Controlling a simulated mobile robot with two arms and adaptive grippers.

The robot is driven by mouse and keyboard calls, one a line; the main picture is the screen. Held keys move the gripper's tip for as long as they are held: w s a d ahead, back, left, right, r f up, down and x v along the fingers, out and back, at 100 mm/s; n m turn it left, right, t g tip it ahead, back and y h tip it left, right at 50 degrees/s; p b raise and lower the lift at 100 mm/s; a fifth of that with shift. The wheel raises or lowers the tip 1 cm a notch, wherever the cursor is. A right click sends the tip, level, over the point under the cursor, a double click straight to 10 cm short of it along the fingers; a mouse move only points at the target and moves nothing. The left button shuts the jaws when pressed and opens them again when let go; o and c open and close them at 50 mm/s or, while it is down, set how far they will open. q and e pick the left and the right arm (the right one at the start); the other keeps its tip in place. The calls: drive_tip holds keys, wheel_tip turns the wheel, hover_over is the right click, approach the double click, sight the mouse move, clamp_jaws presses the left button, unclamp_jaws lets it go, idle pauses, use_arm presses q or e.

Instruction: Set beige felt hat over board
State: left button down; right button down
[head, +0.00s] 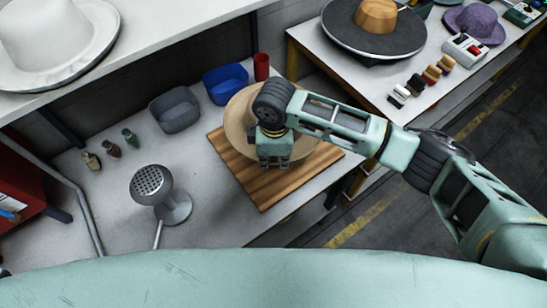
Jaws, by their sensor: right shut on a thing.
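The beige felt hat (238,118) is over the wooden board (267,192) on the white table, partly hidden by my right arm. The hat covers the back part of the board, and the board's front and right corner show. My right gripper (274,163) is at the hat's front side, pointing down, and is shut on the hat. I cannot tell whether the hat touches the board or hangs just above it. My left gripper is not in view.
A steamer head (152,184) on a stand is left of the board. A grey bin (175,108), a blue bin (226,83) and a red cup (261,67) stand behind. Small bottles (130,138) are at the left. A side table with a dark hat (374,28) is at upper right.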

wheel_tip(320, 180, down, 2)
drive_tip(key=shift+a+f+b, duration=0.1)
drive_tip(key=shift+f+b, duration=0.05)
drive_tip(key=shift+b, duration=0.85)
drive_tip(key=shift+f+b, duration=0.5)
drive_tip(key=shift+f, duration=0.7)
drive_tip(key=shift+f+b, duration=1.5)
drive_tip(key=shift+f, duration=2.05)
drive_tip(key=c, duration=1.8)
unclamp_jaws()
drive_tip(key=r, duration=1.2)
drive_tip(key=shift+s, duration=0.2)
